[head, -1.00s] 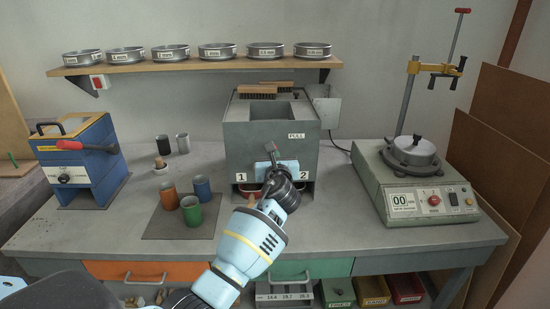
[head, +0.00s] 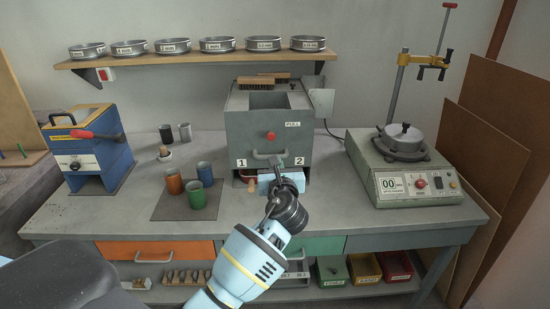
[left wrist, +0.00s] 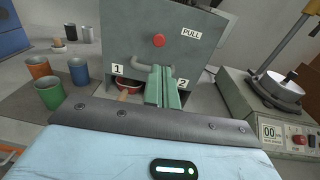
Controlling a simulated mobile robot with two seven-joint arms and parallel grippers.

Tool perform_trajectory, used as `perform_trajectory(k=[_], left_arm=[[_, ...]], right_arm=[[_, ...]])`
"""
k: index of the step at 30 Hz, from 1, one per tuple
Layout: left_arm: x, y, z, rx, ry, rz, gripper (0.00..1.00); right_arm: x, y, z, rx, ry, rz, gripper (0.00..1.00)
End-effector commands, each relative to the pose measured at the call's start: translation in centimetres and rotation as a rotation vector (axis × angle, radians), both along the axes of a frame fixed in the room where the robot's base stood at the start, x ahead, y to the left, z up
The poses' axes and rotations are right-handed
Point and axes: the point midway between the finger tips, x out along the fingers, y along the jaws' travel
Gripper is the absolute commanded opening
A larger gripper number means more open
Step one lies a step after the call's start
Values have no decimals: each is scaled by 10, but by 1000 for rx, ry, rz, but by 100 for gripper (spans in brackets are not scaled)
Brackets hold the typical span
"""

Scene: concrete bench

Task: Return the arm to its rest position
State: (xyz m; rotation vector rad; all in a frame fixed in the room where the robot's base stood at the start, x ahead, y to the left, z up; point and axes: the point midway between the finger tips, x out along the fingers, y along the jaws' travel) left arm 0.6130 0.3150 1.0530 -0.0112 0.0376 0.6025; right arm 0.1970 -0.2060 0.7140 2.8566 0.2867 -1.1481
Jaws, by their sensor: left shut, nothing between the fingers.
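My left arm reaches in from the lower left in the head view, with its light blue gripper (head: 277,168) in front of the grey box (head: 268,132) marked 1, 2 and PULL. In the left wrist view the green fingers (left wrist: 163,88) are shut against each other, with nothing between them. They overlap the right part of the box's handle (left wrist: 145,63) in that view; I cannot tell whether they touch it. A red dish with a wooden-handled tool (left wrist: 128,86) sits in the opening under number 1. My right gripper does not show.
Orange, blue and green cups (head: 205,173) stand on a dark mat left of the box. A blue device (head: 88,150) is at the far left, a machine with a dial display (head: 400,160) at the right. Bench space in front is clear. A shelf with sieves (head: 190,58) runs above.

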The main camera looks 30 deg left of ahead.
Motion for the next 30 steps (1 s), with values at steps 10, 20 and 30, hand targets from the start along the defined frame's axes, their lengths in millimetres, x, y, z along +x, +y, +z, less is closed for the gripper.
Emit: perform_trajectory(k=[10, 20, 30], left_arm=[[-2, -2, 0, 1, 1, 0, 0], [-34, -17, -86, -338, -32, -76, 0], [-155, -59, -242, -1262, -119, 2, 0]], right_arm=[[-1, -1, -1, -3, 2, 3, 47], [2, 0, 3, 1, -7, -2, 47], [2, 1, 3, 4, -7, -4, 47]])
